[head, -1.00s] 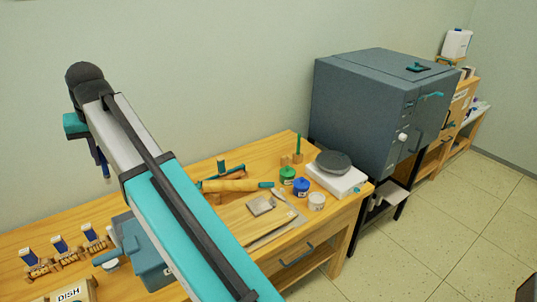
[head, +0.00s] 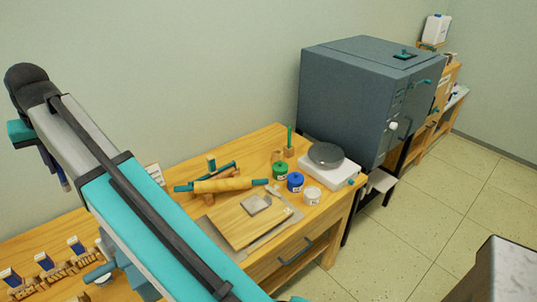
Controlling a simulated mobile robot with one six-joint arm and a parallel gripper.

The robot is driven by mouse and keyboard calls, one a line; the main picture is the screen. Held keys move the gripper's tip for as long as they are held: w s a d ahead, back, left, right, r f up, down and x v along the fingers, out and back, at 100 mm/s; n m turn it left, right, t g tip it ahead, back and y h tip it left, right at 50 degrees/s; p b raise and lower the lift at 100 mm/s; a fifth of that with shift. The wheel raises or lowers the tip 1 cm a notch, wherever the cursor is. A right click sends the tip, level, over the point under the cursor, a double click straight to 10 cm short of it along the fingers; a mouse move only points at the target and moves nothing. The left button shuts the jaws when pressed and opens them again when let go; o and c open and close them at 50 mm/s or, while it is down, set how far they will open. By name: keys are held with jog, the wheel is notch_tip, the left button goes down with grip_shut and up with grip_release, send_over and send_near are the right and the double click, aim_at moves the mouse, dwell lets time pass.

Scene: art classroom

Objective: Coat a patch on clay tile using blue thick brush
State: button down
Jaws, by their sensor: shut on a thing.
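My gripper (head: 50,160) is at the far left of the head view, at the end of my raised arm and partly hidden by it. It is shut on a thin dark blue thing, which looks like the blue thick brush (head: 63,181) and hangs below it. The bristles cannot be made out. A flat grey square tile, likely the clay tile (head: 257,203), lies on a wooden board (head: 237,227) on the workbench. The gripper is well to the left of the tile and apart from it.
A rolling pin (head: 230,186) lies behind the board. Green (head: 280,171), blue (head: 295,182) and white (head: 313,196) jars stand right of it, near a round grey plate (head: 325,156) on a white base. A kiln (head: 350,100) stands beyond. A pale-topped counter (head: 505,270) is at lower right.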

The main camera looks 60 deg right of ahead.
jog(key=shift+d, duration=0.1)
jog(key=s+d+f+n+p, duration=0.15)
jog(key=s+d, duration=0.25)
jog(key=d, duration=0.6)
jog(key=s+d+f+p, duration=0.1)
jog(key=s+d+f, duration=0.2)
jog(key=d, duration=0.7)
jog(key=s+d+f+p, duration=0.2)
jog(key=s+d+f, duration=0.15)
jog(key=d, duration=0.65)
jog(key=s+d+f+n+p, duration=0.1)
jog(key=s+d+f+p, duration=0.1)
jog(key=s+d, duration=0.7)
jog(key=s+d+f+n+y+p, duration=0.1)
jog(key=s+d+f, duration=0.2)
jog(key=s+d, duration=0.6)
jog(key=s, duration=0.6)
jog(key=shift+s+d+p, duration=0.2)
jog(key=shift+d+p, duration=0.15)
jog(key=shift+d, duration=0.05)
jog(key=shift+f, duration=0.2)
